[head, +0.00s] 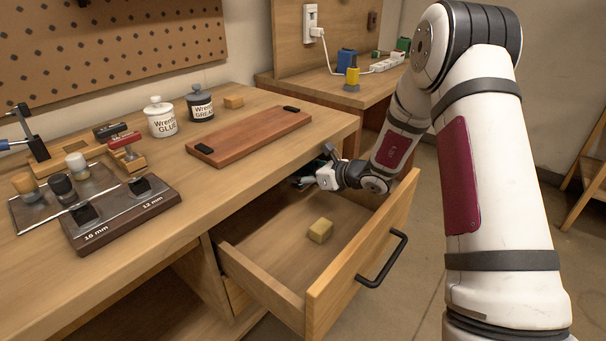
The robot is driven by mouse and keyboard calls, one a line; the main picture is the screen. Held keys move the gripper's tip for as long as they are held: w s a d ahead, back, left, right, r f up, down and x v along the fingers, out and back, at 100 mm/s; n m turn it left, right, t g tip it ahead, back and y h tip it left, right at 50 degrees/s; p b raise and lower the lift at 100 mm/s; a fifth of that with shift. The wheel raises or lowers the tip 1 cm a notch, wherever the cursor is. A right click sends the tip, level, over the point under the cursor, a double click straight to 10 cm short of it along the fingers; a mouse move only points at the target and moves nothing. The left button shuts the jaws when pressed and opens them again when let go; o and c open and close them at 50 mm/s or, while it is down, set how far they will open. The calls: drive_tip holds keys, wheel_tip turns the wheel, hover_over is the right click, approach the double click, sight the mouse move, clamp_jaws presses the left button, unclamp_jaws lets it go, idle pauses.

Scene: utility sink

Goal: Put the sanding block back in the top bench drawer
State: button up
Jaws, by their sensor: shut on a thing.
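The top bench drawer (275,267) is pulled out, with a black bar handle (382,258) on its front. A small tan-yellow block (320,230) lies on the drawer floor, apart from my gripper. I cannot tell whether it is the sanding block. My gripper (303,182) reaches over the drawer's far side, close to the bench edge, with its fingers toward the left. It is shut on a small dark, teal-tinted thing, mostly hidden by the fingers, so I cannot tell what it is.
The bench top (255,160) holds a reddish board (250,135), an orange-tan block (233,102), two jars (160,117) and a dark tool holder (120,212). The bench edge overhangs the drawer's back. A second bench (330,82) stands behind. Most of the drawer floor is bare.

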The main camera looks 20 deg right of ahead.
drive_tip(key=o, duration=1.3)
drive_tip(key=shift+r, duration=0.1)
